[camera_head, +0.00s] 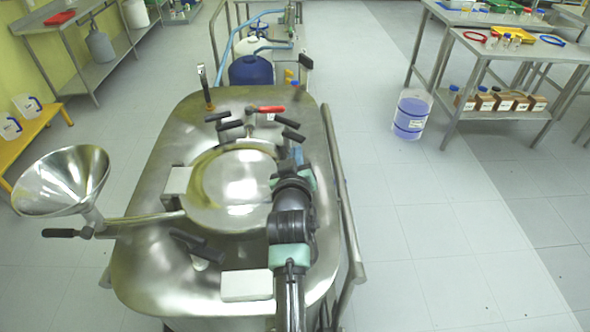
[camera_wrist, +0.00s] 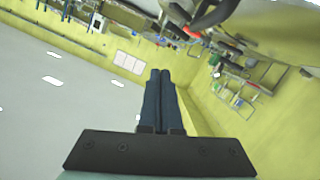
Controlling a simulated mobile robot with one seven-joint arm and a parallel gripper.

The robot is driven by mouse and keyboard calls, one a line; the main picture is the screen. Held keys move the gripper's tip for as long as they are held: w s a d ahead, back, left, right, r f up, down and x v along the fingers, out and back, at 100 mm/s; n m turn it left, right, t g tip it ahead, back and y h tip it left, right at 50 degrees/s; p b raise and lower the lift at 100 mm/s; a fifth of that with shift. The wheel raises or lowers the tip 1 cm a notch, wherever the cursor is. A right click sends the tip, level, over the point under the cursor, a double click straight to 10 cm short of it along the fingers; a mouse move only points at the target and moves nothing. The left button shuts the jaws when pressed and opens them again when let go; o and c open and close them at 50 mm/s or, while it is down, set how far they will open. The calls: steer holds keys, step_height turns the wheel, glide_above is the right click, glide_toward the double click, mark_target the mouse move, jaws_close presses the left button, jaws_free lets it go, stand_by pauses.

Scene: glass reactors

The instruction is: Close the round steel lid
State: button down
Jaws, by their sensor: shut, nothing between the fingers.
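The round steel lid (camera_head: 232,190) lies about level in the middle of the steel vessel top (camera_head: 150,268). Whether it is fully seated I cannot tell. Several black-handled clamps surround it, and my arm covers its right edge. My gripper (camera_wrist: 160,73) is shut and empty in the wrist view, its dark blue fingers pressed together. In the head view my wrist is over the right side of the vessel, beside the lid, and the fingertips are hard to make out. The lid cannot be made out in the wrist view.
A steel funnel (camera_head: 62,182) rises at the left of the vessel. A red-handled valve (camera_head: 266,109) stands behind the lid, and a white block (camera_head: 246,285) is in front. A steel rail (camera_head: 343,200) runs along the right side. Open floor lies to the right.

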steer(key=v, duration=0.9)
steer(key=shift+d+f, duration=0.2)
steer(key=shift+d, duration=0.15)
